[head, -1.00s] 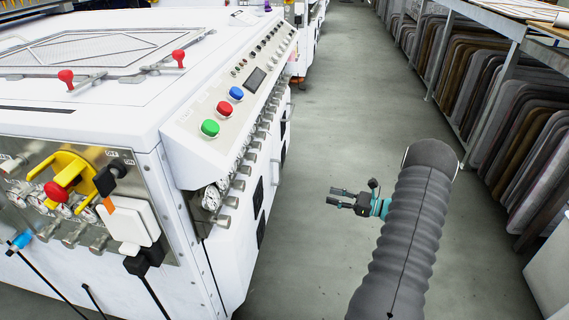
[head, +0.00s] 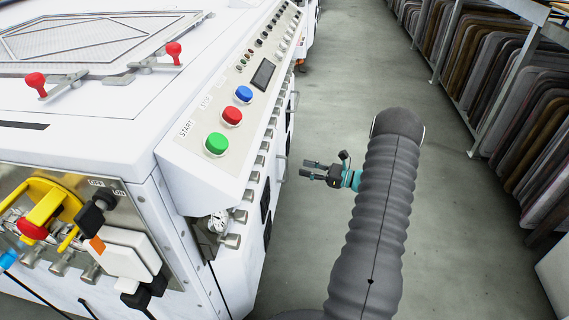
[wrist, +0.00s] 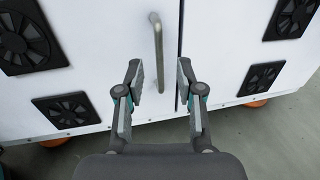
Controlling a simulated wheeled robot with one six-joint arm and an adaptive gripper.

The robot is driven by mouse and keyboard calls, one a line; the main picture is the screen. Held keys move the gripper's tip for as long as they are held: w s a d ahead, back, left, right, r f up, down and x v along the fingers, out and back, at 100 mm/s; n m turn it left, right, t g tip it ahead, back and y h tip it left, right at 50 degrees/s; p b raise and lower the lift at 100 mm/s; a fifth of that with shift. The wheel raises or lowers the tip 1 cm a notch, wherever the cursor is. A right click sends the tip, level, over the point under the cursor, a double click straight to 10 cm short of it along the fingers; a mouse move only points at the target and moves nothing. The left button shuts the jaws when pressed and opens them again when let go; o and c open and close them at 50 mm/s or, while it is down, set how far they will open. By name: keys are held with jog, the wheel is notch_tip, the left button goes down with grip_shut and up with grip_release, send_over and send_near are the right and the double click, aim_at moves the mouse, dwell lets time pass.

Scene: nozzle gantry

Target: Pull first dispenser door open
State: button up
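The white dispenser door (wrist: 110,40) fills the left half of the wrist view, with a grey vertical bar handle (wrist: 157,50) near its right edge. A dark vertical seam separates it from a second white panel (wrist: 225,60). The door is closed. My gripper (wrist: 160,80) is open and empty; the handle lies ahead between its fingers in the picture, apart from them. In the head view my gripper (head: 307,174) is to the right of the white machine (head: 200,165), level with its side.
Black fan vents (wrist: 25,42) sit on both panels, and orange feet show below. The machine's control panel (head: 240,85) has green, red and blue buttons. Racks of dark panels (head: 500,110) stand to the right. Grey floor (head: 350,60) between is clear.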

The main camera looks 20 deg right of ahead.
jog(key=x, duration=0.8)
jog(key=shift+f, duration=0.1)
